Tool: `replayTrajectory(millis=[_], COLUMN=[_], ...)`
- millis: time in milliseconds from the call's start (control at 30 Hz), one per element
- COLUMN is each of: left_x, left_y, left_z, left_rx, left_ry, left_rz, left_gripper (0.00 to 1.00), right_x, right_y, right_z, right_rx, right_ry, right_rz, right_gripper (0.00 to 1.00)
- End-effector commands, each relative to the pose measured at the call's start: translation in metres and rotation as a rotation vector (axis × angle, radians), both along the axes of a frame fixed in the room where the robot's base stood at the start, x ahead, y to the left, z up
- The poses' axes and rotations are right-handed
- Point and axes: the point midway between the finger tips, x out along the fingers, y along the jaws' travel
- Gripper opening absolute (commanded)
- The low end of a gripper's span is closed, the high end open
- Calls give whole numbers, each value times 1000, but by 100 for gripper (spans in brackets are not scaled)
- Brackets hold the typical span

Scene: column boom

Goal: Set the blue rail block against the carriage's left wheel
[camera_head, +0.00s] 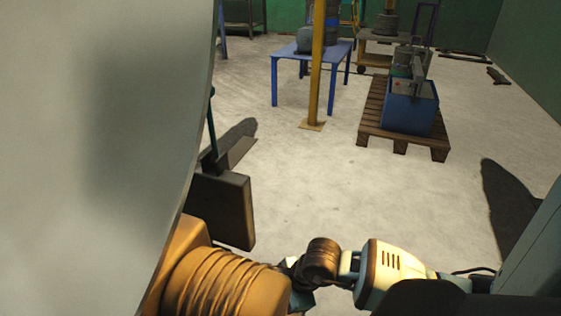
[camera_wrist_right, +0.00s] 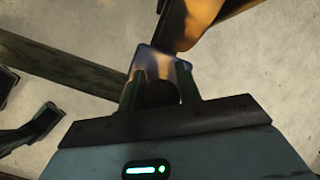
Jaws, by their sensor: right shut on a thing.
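My right arm comes in from the lower right in the head view; its gripper (camera_head: 297,288) is small and dark there, beside the ribbed orange drum. In the right wrist view my right gripper (camera_wrist_right: 158,90) is shut on a block (camera_wrist_right: 160,62) with a shiny bluish-grey face, which I take for the blue rail block. Just beyond the block is an orange part with a dark end (camera_wrist_right: 185,25), probably the carriage and its wheel. I cannot tell whether block and wheel touch. Two dark fingers (camera_wrist_right: 28,105) at the left edge look like my left gripper, open and empty.
A dark beam (camera_wrist_right: 70,70) runs in from the left in the wrist view. A big grey cylinder (camera_head: 90,130) fills the head view's left, with the orange drum (camera_head: 225,285) below. A blue bin (camera_head: 410,108) on a pallet stands farther off. Open floor lies between.

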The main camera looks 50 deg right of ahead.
Motion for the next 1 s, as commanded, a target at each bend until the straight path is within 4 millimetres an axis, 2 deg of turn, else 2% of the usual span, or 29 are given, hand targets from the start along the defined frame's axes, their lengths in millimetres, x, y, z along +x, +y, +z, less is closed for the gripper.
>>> replayTrajectory(millis=[600, 967, 1000], left_x=[0, 1, 1], left_y=[0, 0, 0], left_z=[-8, -8, -8], left_rx=[1, 1, 1], left_ry=[4, 3, 3], left_rz=[0, 0, 0], left_gripper=[0, 0, 0], right_x=[2, 2, 2], right_y=[0, 0, 0], right_z=[-12, -12, -12], right_rx=[0, 1, 1], right_ry=[-5, -6, -6], right_rz=[0, 0, 0], right_gripper=[0, 0, 35])
